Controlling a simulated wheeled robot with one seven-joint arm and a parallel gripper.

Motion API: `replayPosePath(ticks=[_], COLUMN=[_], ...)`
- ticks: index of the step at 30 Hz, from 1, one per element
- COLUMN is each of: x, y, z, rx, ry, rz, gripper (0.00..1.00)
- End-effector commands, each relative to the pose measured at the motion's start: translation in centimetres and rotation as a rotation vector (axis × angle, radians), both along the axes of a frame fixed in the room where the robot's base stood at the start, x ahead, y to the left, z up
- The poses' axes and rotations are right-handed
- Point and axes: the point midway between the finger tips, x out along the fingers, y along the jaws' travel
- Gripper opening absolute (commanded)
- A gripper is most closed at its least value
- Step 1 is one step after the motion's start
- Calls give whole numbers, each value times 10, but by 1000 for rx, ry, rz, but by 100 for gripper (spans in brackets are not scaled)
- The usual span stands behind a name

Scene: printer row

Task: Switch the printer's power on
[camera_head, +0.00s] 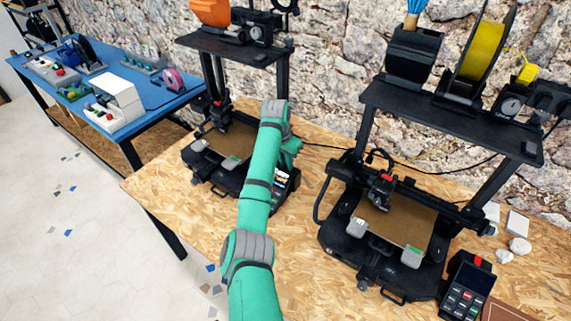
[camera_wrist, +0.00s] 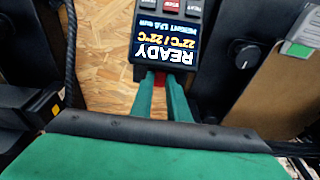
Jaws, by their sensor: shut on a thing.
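The left printer (camera_head: 217,143) is black and stands on the wooden table behind my green arm. Its control panel (camera_head: 283,181) shows beside my forearm. In the wrist view the panel's screen (camera_wrist: 172,45) is lit and reads, upside down, READY and 22°C / 22°C. The red power switch (camera_wrist: 160,80) sits at the panel's edge. My gripper (camera_wrist: 160,84) has its two green fingers on either side of the switch, shut on it. The switch is partly hidden between the fingers. In the head view the fingers are hard to make out behind my arm.
A second black printer (camera_head: 378,225) stands to the right, with its own panel (camera_head: 466,290). A shelf (camera_head: 450,115) with a yellow spool (camera_head: 478,50) rises over it. A blue bench (camera_head: 130,75) stands at left. Bare table (camera_head: 165,190) lies left of my arm.

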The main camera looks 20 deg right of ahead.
Motion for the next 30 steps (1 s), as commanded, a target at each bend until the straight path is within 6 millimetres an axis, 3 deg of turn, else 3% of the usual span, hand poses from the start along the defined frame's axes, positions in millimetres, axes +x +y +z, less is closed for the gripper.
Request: replayPosePath(ticks=[10,24,25,26,27,30], x=[4,4,4,4,4,4], y=[-5,-5,-5,-5,-5,-5], z=[0,0,0,1,1,1], rx=[125,146,146,146,146,145], ry=[96,113,113,113,113,113], rz=[1,1,1,1,1,1], gripper=[0,0,22,29,34,34])
